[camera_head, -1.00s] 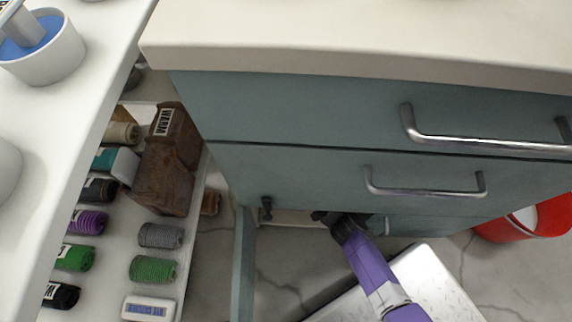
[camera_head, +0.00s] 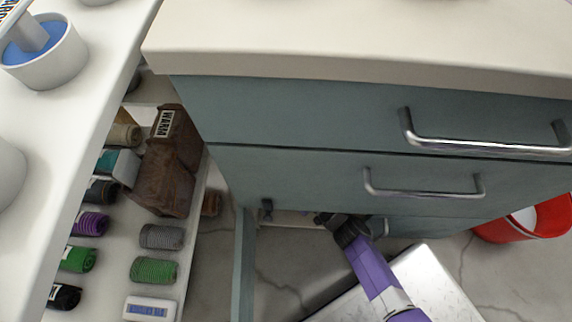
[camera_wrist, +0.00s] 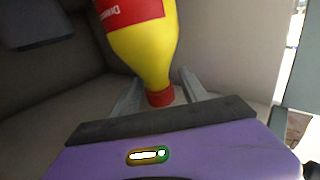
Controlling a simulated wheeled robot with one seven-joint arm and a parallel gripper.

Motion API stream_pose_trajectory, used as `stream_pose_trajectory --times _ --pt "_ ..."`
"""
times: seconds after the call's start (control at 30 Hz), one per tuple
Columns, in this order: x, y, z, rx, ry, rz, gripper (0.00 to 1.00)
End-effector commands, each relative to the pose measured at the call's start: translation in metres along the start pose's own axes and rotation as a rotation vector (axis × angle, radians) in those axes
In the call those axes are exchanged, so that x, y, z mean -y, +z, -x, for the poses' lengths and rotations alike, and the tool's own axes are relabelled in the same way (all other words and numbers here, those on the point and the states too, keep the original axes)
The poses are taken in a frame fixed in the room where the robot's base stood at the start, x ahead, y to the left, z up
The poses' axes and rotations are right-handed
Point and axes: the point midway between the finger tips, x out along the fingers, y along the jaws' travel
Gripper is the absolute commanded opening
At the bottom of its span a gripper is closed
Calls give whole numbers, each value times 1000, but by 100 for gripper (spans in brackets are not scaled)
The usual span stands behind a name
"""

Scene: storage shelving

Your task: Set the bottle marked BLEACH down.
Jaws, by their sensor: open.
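A yellow bottle (camera_wrist: 145,45) with a red label and a red cap shows in the wrist view, cap toward my gripper. Only part of the label's lettering shows, and I cannot read BLEACH on it. My gripper (camera_wrist: 160,78) is open, with one finger on each side of the bottle near its cap and shoulder. I cannot tell whether the bottle's far end rests on a surface. In the head view my gripper (camera_head: 335,219) reaches in under the drawers, and the bottle is hidden there.
Pale inner walls (camera_wrist: 235,45) stand close around the bottle. An open cabinet door (camera_head: 243,265) hangs left of my arm, below drawers with metal handles (camera_head: 425,190). A shelf at left holds rolled cloths (camera_head: 155,270) and a brown WARM bag (camera_head: 165,175). A red bucket (camera_head: 500,230) stands right.

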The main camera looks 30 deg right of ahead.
Motion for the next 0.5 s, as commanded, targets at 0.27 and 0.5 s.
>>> stream_pose_trajectory --times 0.27,0.5 --pt "1 -2 58 3 -1 -1 52" --pt "0 -1 96 2 0 -1 52"
